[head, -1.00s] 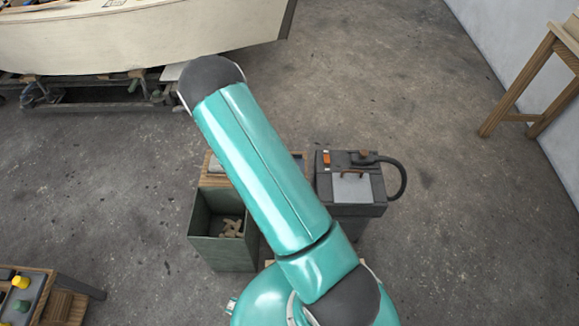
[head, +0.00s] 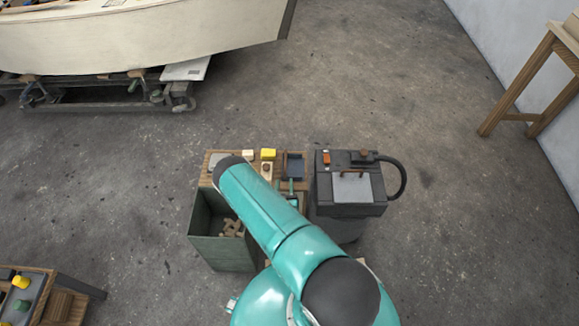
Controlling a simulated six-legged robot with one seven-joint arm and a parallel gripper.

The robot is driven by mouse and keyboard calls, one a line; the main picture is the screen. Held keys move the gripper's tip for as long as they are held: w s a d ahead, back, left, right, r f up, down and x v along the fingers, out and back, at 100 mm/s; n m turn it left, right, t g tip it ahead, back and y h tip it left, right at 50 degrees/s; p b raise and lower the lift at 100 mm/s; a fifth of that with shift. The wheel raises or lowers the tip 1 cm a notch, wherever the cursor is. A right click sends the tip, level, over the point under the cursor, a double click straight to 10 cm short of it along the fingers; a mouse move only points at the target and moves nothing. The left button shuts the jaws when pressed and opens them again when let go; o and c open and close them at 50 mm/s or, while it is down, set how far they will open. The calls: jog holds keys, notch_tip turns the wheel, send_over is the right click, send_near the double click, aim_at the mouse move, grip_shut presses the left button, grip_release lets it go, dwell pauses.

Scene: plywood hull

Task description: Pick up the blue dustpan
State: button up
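A small dark blue, tray-like thing (head: 294,166), which looks like the dustpan, lies at the right end of a low wooden bench top (head: 212,158). It lies flat and nothing holds it. My teal arm crosses the middle of the head view and covers the front and left of the bench.
A yellow block (head: 268,154) and a pale block (head: 248,155) lie left of the dustpan. A dark grey machine with a hose (head: 350,205) stands close on the right. An open green bin (head: 220,250) holds wood scraps. The boat hull (head: 140,40) is behind.

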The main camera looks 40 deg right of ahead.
aim_at(285, 162)
jog(key=x, duration=1.1)
jog(key=shift+w+d+f, duration=0.1)
jog(key=shift+f, duration=0.05)
grip_shut()
